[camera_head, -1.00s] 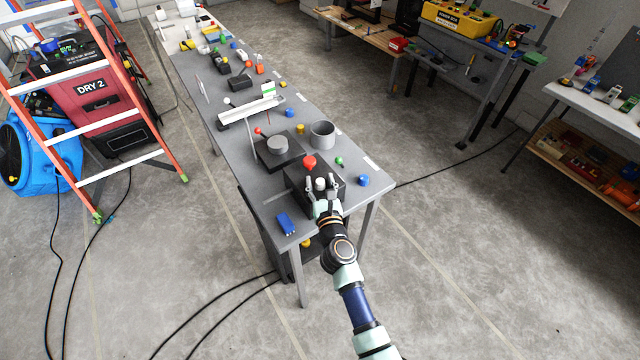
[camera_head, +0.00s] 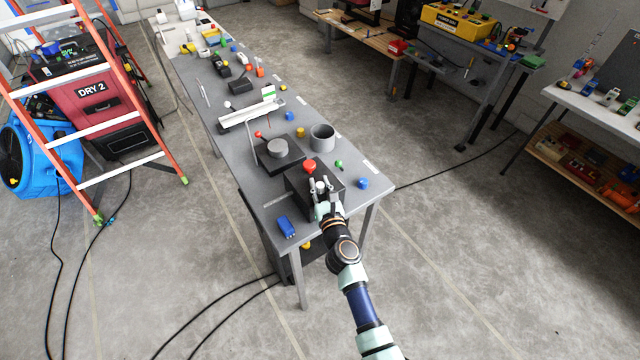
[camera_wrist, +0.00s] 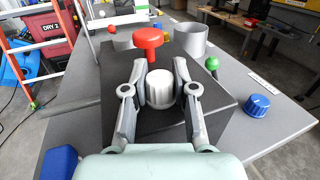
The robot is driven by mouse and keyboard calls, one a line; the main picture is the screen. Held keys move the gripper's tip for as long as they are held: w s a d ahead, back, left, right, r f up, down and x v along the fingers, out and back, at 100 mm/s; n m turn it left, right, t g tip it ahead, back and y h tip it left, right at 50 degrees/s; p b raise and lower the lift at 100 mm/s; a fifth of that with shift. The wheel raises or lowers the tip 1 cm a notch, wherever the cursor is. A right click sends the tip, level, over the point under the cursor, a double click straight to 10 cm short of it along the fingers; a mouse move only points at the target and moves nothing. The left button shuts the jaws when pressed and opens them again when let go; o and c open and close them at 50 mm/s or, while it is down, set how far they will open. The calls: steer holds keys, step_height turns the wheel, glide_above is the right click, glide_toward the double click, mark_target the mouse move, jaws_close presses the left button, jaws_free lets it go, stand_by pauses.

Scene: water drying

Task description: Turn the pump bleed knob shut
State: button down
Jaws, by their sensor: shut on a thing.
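The light grey ribbed knob (camera_wrist: 160,88) stands on a dark pump block (camera_wrist: 118,80), in the middle of the wrist view. In the head view the knob (camera_head: 320,187) is small, at the near end of the grey bench. My gripper (camera_wrist: 160,75) has its two fingers on either side of the knob, shut on it. My gripper (camera_head: 320,184) reaches in from the front in the head view. A red mushroom-shaped knob (camera_wrist: 149,40) on a stem stands just behind the grey knob, apart from my fingers.
A blue ribbed cap (camera_wrist: 257,105) and a green knob (camera_wrist: 211,64) lie to the right. A grey cup (camera_wrist: 191,38) stands behind. A blue object (camera_head: 286,227) lies at the bench's near left. Bare grey bench (camera_wrist: 221,128) shows at right.

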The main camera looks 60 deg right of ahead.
steer(key=shift+d+r+n+t+y+p, duration=0.1)
steer(key=shift+r+n+t+y+p, duration=0.15)
steer(key=shift+n+t+y+p, duration=1.05)
steer(key=shift+t+y, duration=0.1)
steer(key=shift+y, duration=0.1)
steer(key=n+t+y, duration=0.1)
steer(key=y, duration=0.1)
steer(key=n+t+y, duration=0.1)
steer(key=shift+f+n+y+b, duration=0.3)
steer(key=shift+n+y+b, duration=0.05)
steer(key=shift+n+y, duration=0.05)
steer(key=shift+n+t+y+b, duration=0.4)
steer(key=shift+n+y, duration=0.2)
steer(key=shift+y, duration=0.3)
steer(key=c, duration=0.9)
jaws_free()
